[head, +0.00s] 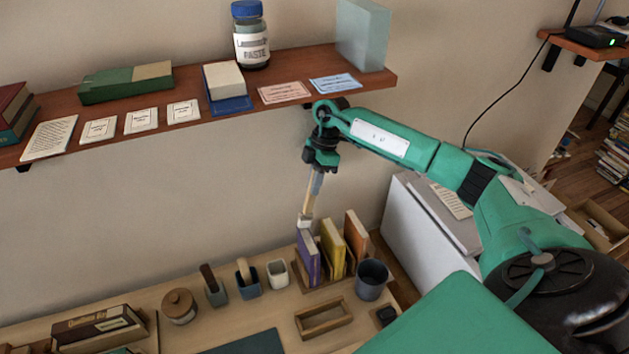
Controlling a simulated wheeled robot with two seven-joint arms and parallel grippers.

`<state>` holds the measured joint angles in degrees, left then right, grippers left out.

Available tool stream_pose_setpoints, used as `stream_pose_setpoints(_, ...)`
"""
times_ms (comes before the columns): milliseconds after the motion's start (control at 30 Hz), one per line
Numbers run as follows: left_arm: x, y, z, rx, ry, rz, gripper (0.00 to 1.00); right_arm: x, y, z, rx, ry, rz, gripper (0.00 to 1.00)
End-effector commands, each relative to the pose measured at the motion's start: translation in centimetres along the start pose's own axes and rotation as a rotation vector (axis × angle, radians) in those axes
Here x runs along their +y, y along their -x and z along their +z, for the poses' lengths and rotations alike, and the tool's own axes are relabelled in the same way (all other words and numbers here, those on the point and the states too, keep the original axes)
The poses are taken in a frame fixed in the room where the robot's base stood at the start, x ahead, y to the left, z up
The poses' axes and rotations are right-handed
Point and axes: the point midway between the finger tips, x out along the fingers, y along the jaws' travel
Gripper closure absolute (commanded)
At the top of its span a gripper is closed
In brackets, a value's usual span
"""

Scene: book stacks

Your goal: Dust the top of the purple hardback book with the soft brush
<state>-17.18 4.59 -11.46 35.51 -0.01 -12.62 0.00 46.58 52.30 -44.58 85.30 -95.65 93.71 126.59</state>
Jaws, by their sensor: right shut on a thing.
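The purple hardback book (307,258) stands upright at the left end of a short row of books on the wooden desk. My right gripper (317,182) is above the row and is shut on the soft brush (308,203), which points downward. The brush's pale head is at the top edge of the purple book; I cannot tell whether it touches. A yellow book (333,250) and an orange book (356,235) stand to the right of the purple one. My left gripper is not in view.
A dark cup (372,279) is right of the books, and an empty wooden tray (323,318) is in front. A white pot (278,272), small holders and a lidded jar (179,306) are to the left. A wall shelf (215,115) with cards and a paste jar (250,35) is above.

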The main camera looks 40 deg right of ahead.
Motion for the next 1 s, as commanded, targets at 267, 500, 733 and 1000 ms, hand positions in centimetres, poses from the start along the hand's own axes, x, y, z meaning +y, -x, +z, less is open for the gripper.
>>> stream_pose_setpoints(267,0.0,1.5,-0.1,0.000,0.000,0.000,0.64,-2.6,-0.4,0.1,-0.001,0.001,-0.004,1.00)
stream_pose_setpoints(500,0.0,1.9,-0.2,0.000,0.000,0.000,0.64,-3.7,-0.8,0.1,0.000,0.000,-0.003,1.00)
stream_pose_setpoints(733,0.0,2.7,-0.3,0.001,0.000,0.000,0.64,-5.2,-0.9,0.2,-0.002,0.000,-0.006,1.00)
stream_pose_setpoints(1000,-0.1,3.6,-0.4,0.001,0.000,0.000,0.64,-7.4,-1.6,0.3,-0.003,-0.001,-0.009,1.00)
